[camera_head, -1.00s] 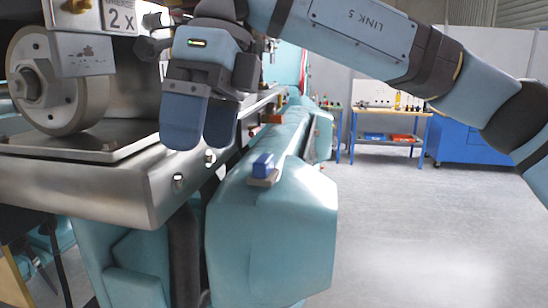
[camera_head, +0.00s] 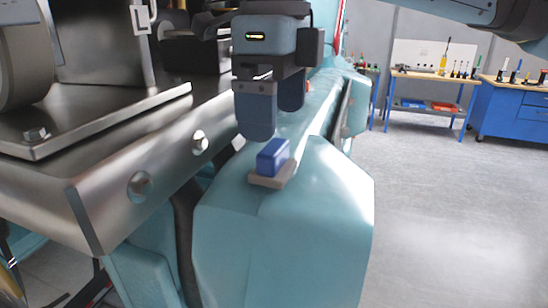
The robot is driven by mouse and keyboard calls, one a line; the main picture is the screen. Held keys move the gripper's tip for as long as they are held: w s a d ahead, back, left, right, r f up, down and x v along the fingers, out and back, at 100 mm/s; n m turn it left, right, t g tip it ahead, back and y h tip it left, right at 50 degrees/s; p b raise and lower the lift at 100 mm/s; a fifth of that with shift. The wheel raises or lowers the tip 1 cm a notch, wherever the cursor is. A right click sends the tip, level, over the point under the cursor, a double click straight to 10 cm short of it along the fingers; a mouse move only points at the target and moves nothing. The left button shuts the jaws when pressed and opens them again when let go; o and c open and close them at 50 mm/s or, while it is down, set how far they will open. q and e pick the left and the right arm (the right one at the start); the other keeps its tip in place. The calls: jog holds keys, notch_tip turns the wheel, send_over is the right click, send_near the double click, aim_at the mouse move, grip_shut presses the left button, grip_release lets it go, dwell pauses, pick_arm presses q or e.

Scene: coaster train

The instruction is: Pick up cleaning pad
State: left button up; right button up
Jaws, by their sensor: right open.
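The cleaning pad shows as a blue block (camera_head: 272,157) on a flat grey-beige base (camera_head: 270,178). It lies on top of the teal machine housing (camera_head: 290,235), close to its upper edge. My right gripper (camera_head: 275,115) is open and points down, just above and behind the pad in the picture. Its two dark blue fingers are apart, with nothing seen between them. I cannot tell whether a fingertip touches the pad. My left gripper is not in view.
A metal machine bed (camera_head: 110,170) with bolts and a wheel (camera_head: 20,60) stands on the left, close to my gripper. A workbench (camera_head: 430,78) and a blue cabinet (camera_head: 515,110) with tools stand at the back right. The grey floor (camera_head: 450,220) on the right is clear.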

aim_at(273, 154)
jog(key=shift+f, duration=0.55)
jog(key=f, duration=0.1)
jog(key=f+p, duration=0.1)
jog(key=f, duration=0.2)
jog(key=shift+s+a+f, duration=0.15)
jog(key=shift+s+f, duration=0.05)
jog(key=shift+s, duration=0.1)
jog(key=shift+f, duration=0.25)
jog(key=c, duration=1)
jog(key=shift+r, duration=0.1)
jog(key=shift+r, duration=0.6)
notch_tip(273, 154, up, 17)
jog(key=shift+f+b, duration=0.1)
jog(key=shift+b, duration=0.45)
